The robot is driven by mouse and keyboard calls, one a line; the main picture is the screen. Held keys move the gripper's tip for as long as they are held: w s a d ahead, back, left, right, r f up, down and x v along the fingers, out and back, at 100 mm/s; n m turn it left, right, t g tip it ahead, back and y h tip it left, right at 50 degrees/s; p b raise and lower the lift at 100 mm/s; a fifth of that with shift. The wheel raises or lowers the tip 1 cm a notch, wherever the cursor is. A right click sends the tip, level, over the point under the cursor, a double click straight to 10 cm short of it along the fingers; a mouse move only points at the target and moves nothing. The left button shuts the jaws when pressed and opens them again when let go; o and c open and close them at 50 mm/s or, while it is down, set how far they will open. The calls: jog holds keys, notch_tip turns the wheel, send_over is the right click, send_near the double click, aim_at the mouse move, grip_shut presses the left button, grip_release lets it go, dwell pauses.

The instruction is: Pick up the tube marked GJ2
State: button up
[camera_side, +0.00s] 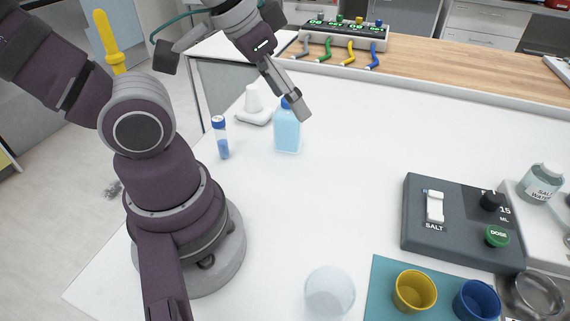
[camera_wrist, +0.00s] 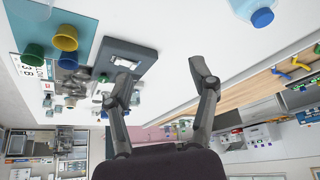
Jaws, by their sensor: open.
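A slim tube with a blue cap and blue contents (camera_side: 222,140) stands upright on the white table, to the right of my base, in the side view. Any marking on it is too small to read, so I cannot tell if it says GJ2. I do not see it in the wrist view. My gripper (camera_side: 298,110) is raised above the table, to the right of the tube and apart from it. In the wrist view its two fingers (camera_wrist: 162,70) are spread, with nothing between them.
A light-blue bottle (camera_side: 287,132) stands right of the tube, its cap partly behind my gripper. A white cone-shaped item (camera_side: 253,102) is behind. A grey salt dispenser (camera_side: 455,246), yellow cup (camera_side: 414,290) and blue cup (camera_side: 477,301) are at right. The middle table is clear.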

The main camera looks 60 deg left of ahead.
jog(key=shift+c, duration=0.2)
dwell(0.3)
jog(key=n+g, duration=0.6)
jog(key=n, duration=1.3)
send_over(218, 119)
jog(key=f, duration=0.5)
jog(key=shift+w+d+f, duration=0.2)
jog(key=shift+d+f, duration=0.1)
jog(key=shift+d, duration=0.05)
jog(key=shift+n, duration=0.3)
jog(key=f, duration=0.6)
jog(key=a+f, duration=0.1)
jog(key=f, duration=0.2)
jog(key=shift+s+f, duration=0.25)
jog(key=shift+f, duration=0.35)
jog(key=c, duration=0.9)
